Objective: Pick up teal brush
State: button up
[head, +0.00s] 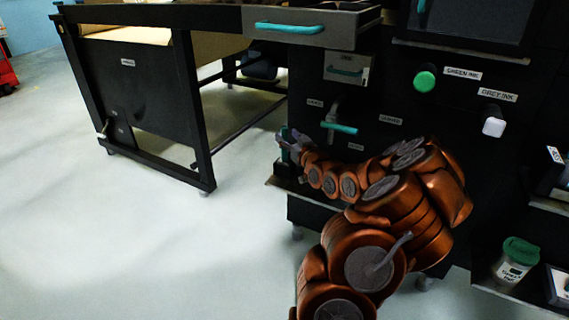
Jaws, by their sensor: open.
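My copper-coloured arm reaches from the lower middle towards the front of the black cabinet. My gripper (289,141) is at its far end, small in the head view, and open. A narrow teal upright piece (285,152), possibly the teal brush, shows right at the gripper, above a dark holder (285,171) on a low ledge. The gripper partly covers it, and I cannot tell whether the fingers are around it or beside it.
A teal-handled lever (340,128) sticks out of the cabinet just right of the gripper. A black-framed bench (130,95) with a teal-handled drawer (290,28) stands to the left. A green-lidded cup (514,262) is on the lower right shelf.

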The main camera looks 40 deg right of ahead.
jog(key=shift+x, duration=1.15)
grip_shut()
